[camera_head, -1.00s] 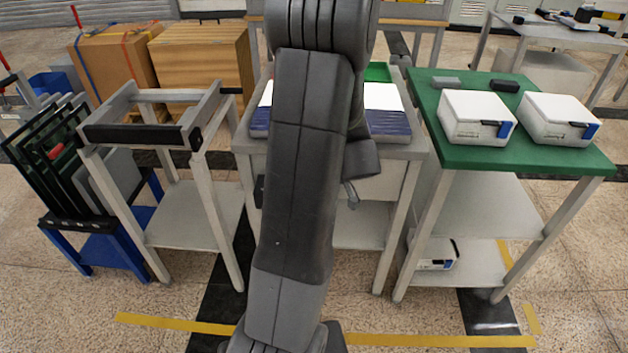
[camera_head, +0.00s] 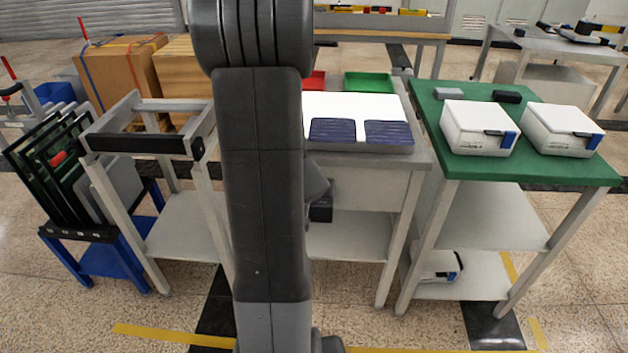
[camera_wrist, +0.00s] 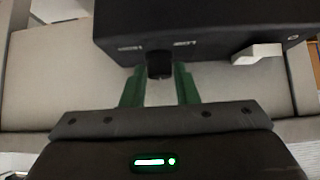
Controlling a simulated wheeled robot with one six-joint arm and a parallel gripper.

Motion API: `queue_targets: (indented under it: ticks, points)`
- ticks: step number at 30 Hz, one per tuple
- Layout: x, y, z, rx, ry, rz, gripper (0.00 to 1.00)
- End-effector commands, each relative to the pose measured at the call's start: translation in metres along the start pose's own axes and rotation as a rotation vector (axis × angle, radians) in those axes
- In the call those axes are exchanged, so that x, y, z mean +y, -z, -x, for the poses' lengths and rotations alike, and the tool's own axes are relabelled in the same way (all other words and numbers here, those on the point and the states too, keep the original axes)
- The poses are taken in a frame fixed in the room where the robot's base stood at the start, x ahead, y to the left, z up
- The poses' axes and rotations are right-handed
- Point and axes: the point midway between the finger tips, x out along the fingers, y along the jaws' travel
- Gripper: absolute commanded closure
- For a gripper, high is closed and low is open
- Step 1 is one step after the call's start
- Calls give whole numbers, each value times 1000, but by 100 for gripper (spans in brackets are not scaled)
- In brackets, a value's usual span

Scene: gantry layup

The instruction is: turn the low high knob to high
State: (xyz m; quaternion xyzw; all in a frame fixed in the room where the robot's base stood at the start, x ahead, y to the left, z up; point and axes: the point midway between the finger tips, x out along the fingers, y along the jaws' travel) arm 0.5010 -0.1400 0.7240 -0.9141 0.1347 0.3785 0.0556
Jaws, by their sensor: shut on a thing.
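In the wrist view, a black control box (camera_wrist: 205,28) fills the top. Its black knob (camera_wrist: 160,66) stands out from the face toward me. Small pale labels beside the knob are too blurred to read, and its setting cannot be told. My gripper (camera_wrist: 159,76) has its green fingers on both sides of the knob and is shut on it. In the head view, my arm hides the gripper and the knob. A dark box (camera_head: 321,209) shows just right of my arm, below the middle table top.
A white lever (camera_wrist: 258,54) sticks out from the box to the right of the knob. The middle table (camera_head: 405,160) holds blue pads. A green-topped table (camera_head: 455,172) with white cases is at right. A grey frame stand (camera_head: 105,165) and a panel rack (camera_head: 70,235) are at left.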

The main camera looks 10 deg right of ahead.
Motion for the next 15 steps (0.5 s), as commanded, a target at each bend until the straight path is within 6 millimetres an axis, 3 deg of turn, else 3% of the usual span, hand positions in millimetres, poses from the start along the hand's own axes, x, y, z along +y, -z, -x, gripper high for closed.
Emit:
queue_targets:
  ticks: [15]
  points:
    - [-5, 5, 6, -8, -268, -266, 96]
